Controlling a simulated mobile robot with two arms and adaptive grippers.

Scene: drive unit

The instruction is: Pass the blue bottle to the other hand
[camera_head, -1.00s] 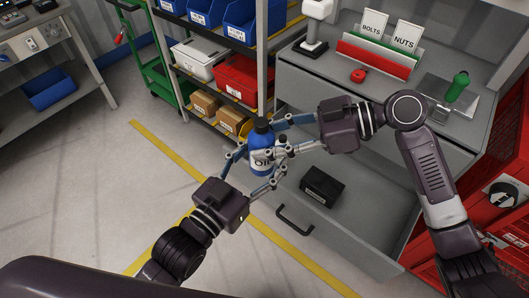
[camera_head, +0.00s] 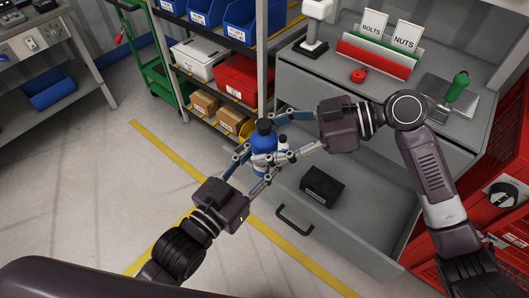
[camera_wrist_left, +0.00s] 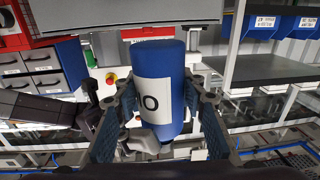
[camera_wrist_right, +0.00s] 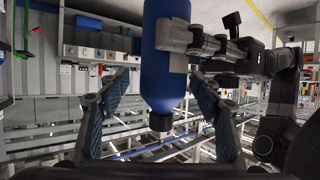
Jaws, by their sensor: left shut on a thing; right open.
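The blue bottle (camera_head: 264,138), with a dark cap and white label, is in mid-air between both grippers. My left gripper (camera_head: 256,164) comes from the lower left and is shut around it. In the left wrist view the bottle (camera_wrist_left: 160,85) sits between my left finger pads, with part of the label showing. My right gripper (camera_head: 280,134) comes from the right, with its open fingers on either side of the bottle. In the right wrist view the bottle (camera_wrist_right: 165,65) stands between the spread pads, apart from the left pad. Its far side is hidden.
An open grey drawer (camera_head: 345,222) holding a black box (camera_head: 321,186) lies below the grippers. A shelf with bins (camera_head: 243,76) stands behind.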

